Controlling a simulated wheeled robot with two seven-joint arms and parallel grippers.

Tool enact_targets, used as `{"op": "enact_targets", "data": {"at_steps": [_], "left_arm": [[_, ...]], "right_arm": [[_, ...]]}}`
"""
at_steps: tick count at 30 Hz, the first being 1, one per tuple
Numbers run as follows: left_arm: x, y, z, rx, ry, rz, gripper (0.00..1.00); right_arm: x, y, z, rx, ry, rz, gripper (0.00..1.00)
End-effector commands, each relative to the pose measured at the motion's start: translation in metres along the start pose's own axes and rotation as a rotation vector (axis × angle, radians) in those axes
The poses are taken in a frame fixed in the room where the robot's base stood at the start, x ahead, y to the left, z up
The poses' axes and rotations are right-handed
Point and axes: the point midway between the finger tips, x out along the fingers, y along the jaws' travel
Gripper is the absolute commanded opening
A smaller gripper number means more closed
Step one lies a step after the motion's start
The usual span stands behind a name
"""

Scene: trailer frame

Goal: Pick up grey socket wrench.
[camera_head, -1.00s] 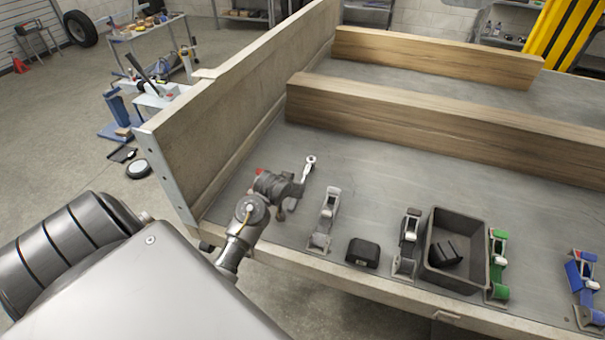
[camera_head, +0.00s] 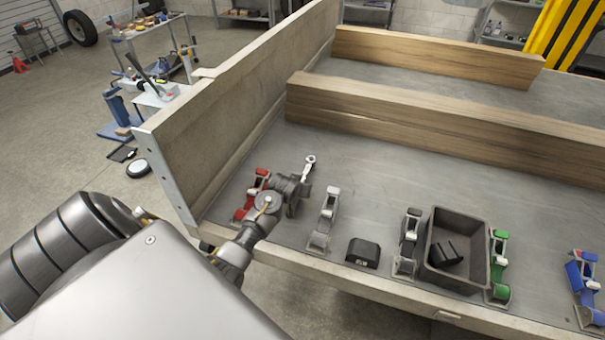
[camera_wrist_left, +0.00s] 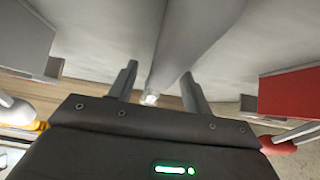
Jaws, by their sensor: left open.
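The grey socket wrench (camera_head: 309,165) lies on the trailer bed near the left side wall. In the head view its round head shows beyond my left gripper (camera_head: 297,198), and its lower part is hidden behind the gripper. In the left wrist view my left gripper (camera_wrist_left: 160,82) is open, with its two dark fingers apart. The wrench's grey handle (camera_wrist_left: 195,40) runs large through the view, in line with the gap between the fingers. I cannot tell whether the fingers touch it. My right gripper is not in view.
A red ratchet clamp (camera_head: 245,207) stands left of my gripper and a grey one (camera_head: 325,220) right of it. A black box (camera_head: 363,253), a dark bin (camera_head: 484,225) and a green clamp (camera_head: 498,265) stand farther right. A wooden beam (camera_head: 430,122) lies behind.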

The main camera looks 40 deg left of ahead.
Motion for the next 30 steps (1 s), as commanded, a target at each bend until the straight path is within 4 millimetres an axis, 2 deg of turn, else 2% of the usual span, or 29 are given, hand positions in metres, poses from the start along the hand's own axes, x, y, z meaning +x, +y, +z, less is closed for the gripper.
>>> {"op": "enact_targets", "data": {"at_steps": [6,15,18,30], "left_arm": [[0.0007,0.0002,-0.0002,0.0,0.001,0.0,0.49],[0.0005,0.0001,0.0,0.0,0.0,0.0,0.1],[0.0004,0.0,0.0001,-0.001,0.0,0.0,0.0],[-0.0048,-0.0001,-0.0068,-0.001,0.005,0.0,0.0]], "right_arm": [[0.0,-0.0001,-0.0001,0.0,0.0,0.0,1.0],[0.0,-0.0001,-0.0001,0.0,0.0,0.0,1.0],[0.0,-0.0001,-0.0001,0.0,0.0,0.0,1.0],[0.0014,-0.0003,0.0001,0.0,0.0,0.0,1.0]]}}
